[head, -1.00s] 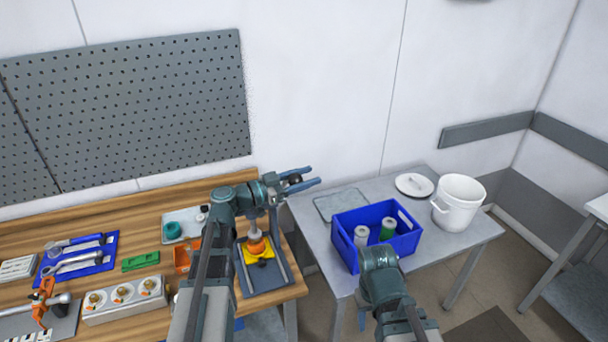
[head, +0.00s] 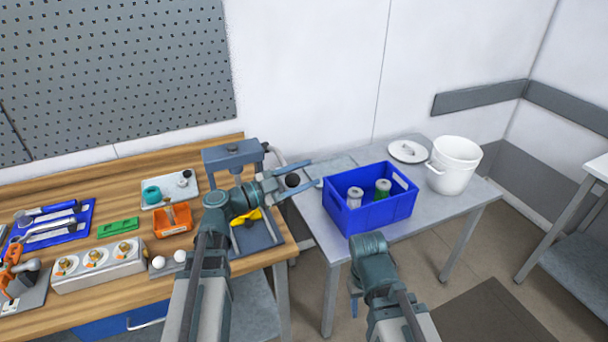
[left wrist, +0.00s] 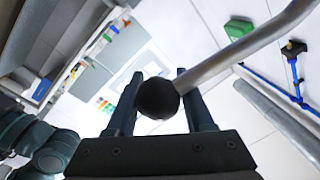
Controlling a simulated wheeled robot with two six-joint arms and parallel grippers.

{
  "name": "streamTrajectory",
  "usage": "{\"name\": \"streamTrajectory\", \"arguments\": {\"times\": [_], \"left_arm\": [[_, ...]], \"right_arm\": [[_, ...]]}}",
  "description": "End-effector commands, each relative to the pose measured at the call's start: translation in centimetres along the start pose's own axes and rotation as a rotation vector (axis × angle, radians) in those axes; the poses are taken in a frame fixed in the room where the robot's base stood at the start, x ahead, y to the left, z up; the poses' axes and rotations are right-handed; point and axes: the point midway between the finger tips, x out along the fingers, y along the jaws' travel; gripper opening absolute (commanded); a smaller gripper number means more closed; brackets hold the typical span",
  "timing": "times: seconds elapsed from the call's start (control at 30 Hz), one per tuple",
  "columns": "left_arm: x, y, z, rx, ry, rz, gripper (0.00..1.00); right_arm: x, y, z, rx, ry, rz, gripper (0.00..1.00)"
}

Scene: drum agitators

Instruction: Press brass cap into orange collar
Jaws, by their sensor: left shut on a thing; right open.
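My left gripper (head: 296,181) is shut on the black ball knob (head: 292,180) of the press lever. In the left wrist view the knob (left wrist: 158,98) sits between the two fingers, with the silver lever rod (left wrist: 235,52) running up right. The grey press (head: 234,155) stands at the bench's right end. Its yellow fixture (head: 246,218) shows partly behind my left arm. The orange collar and the brass cap at the press are hidden by that arm. My right gripper (head: 354,296) is open and empty in front of the blue crate, mostly behind its own wrist.
A white block (head: 105,272) with brass-topped fittings, an orange bin (head: 173,222) and a tray (head: 170,191) stand on the bench. A blue crate (head: 375,210) with two cylinders and a white bucket (head: 454,165) stand on the grey table. Open floor lies right.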

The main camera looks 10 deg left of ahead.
Motion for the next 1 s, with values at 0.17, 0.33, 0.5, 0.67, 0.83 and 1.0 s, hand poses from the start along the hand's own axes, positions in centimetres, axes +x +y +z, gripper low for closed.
{"name": "streamTrajectory", "arguments": {"times": [0.17,0.33,0.5,0.67,0.83,1.0], "left_arm": [[-0.10,0.27,1.17,-0.005,-0.008,-0.006,0.00],[-0.14,0.41,1.44,-0.005,-0.011,-0.005,0.00],[-0.17,0.47,1.47,-0.005,-0.012,-0.005,0.00],[-0.20,0.52,1.50,-0.005,-0.012,-0.005,0.00],[-0.21,0.48,1.54,-0.006,-0.012,-0.007,0.74],[-0.18,0.33,1.59,-0.005,-0.013,-0.008,0.80]], "right_arm": [[1.03,-0.10,-0.06,0.000,0.000,0.000,0.50],[1.27,-0.12,-0.08,0.000,0.000,0.000,0.50],[1.33,-0.13,-0.08,0.000,0.000,0.000,0.50],[1.38,-0.13,-0.08,0.000,0.000,0.000,0.50],[1.40,-0.13,-0.08,0.000,0.000,0.000,0.50],[1.35,-0.13,-0.08,0.000,0.000,0.000,0.50]]}}
